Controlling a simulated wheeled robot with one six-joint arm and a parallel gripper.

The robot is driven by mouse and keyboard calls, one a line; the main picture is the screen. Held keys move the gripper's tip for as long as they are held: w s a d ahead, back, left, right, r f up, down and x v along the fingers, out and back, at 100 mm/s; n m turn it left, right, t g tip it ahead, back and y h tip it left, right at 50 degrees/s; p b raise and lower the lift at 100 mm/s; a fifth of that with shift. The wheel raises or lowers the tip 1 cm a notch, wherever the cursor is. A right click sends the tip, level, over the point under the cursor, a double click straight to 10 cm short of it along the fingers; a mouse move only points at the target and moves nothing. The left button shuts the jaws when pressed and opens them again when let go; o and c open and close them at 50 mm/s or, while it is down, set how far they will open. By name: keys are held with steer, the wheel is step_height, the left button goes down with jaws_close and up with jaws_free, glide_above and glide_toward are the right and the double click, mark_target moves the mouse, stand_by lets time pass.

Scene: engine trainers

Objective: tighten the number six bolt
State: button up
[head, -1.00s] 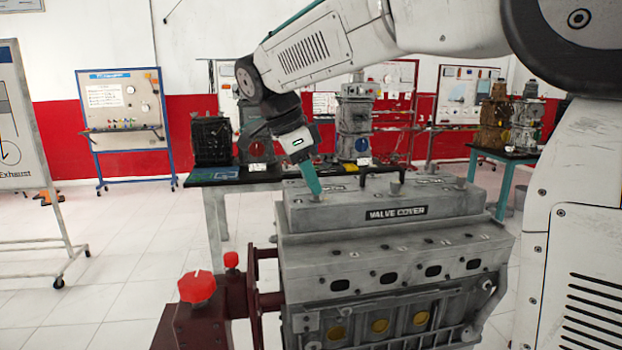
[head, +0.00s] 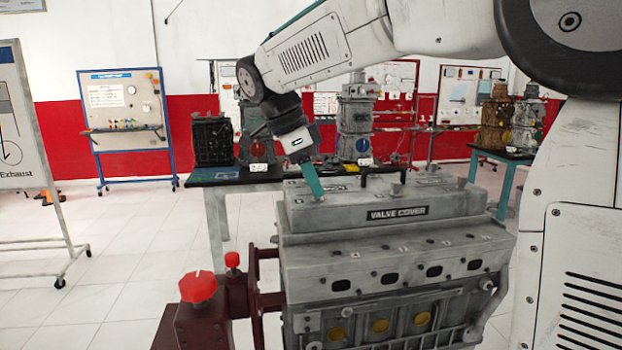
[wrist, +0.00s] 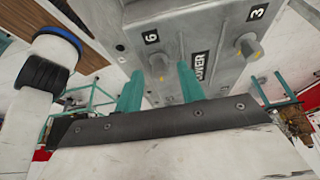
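The grey valve cover (head: 440,200) sits on top of the engine block. In the wrist view, the number six bolt (wrist: 158,64) is a grey knob-like head below a "6" label (wrist: 151,37) on the cover (wrist: 200,25). My gripper (head: 315,192) points down at the left end of the cover in the head view. In the wrist view, the teal fingers of my gripper (wrist: 160,82) are spread apart, with the six bolt between and just beyond them. There is a gap on each side, so they do not grip it. In the head view, this bolt is hidden behind the fingers.
The number three bolt (wrist: 248,45) stands to the right in the wrist view, beside its "3" label (wrist: 258,12). A dark handle (head: 382,172) and another bolt (head: 397,188) rise from the cover. A maroon engine stand with a red knob (head: 198,287) is at front left.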

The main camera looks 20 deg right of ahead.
steer(key=v, duration=0.7)
steer(key=shift+a+r, duration=0.2)
steer(key=shift+r, duration=0.15)
steer(key=s+d+f+n+y, duration=0.1)
steer(key=s+d+f+n, duration=0.15)
steer(key=s, duration=0.25)
steer(key=s+d+f+n+t+y, duration=0.1)
steer(key=s+f+n, duration=0.1)
steer(key=s+n, duration=0.25)
steer(key=s+d+f+n, duration=0.2)
steer(key=s+n, duration=0.1)
steer(key=s, duration=0.2)
steer(key=s+d+f+n+t+y, duration=0.1)
steer(key=s+f+n+y, duration=0.1)
steer(key=s+f+n, duration=0.8)
steer(key=s+f, duration=0.3)
steer(key=shift+s, duration=0.4)
